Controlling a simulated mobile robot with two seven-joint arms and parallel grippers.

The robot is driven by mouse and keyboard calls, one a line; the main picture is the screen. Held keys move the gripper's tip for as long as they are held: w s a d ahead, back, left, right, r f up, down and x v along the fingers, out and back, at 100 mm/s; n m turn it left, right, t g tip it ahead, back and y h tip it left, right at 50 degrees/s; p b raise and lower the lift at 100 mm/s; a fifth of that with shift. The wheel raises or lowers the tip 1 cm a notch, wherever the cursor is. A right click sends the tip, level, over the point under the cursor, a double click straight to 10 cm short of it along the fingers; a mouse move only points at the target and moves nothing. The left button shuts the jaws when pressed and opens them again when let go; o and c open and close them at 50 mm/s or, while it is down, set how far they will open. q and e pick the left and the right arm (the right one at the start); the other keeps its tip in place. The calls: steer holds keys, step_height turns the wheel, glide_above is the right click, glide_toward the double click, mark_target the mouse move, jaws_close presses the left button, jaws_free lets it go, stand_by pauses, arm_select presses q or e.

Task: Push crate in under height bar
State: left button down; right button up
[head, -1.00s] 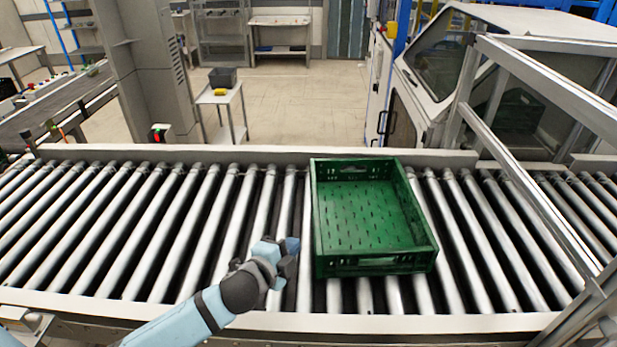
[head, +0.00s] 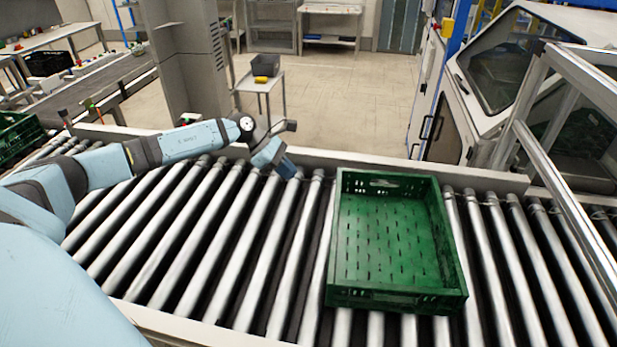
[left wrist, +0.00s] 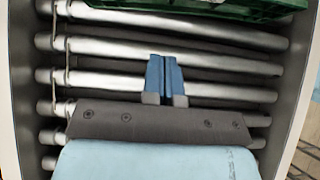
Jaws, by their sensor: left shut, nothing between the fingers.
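The green crate (head: 398,240) stands upright and empty on the roller conveyor (head: 215,255), right of the picture's middle. Its edge also shows at the top of the left wrist view (left wrist: 205,8). My left gripper (head: 287,168) is over the rollers near the far rail, left of the crate's far left corner and apart from it. Its blue fingers are shut and empty in the left wrist view (left wrist: 164,75). A slanted metal frame (head: 560,180) crosses the conveyor to the right of the crate; I cannot tell which part is the height bar. My right gripper is not in view.
A far rail (head: 330,160) runs along the conveyor. A second green crate (head: 18,135) is at the far left. Bare rollers lie on both sides of the crate.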

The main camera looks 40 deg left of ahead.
arm_select(q)
steer(key=d+r+p+x, duration=0.2)
steer(key=p+x, duration=0.2)
steer(key=x, duration=0.7)
steer(key=shift+w+d+f, duration=0.2)
steer(key=shift+w, duration=0.25)
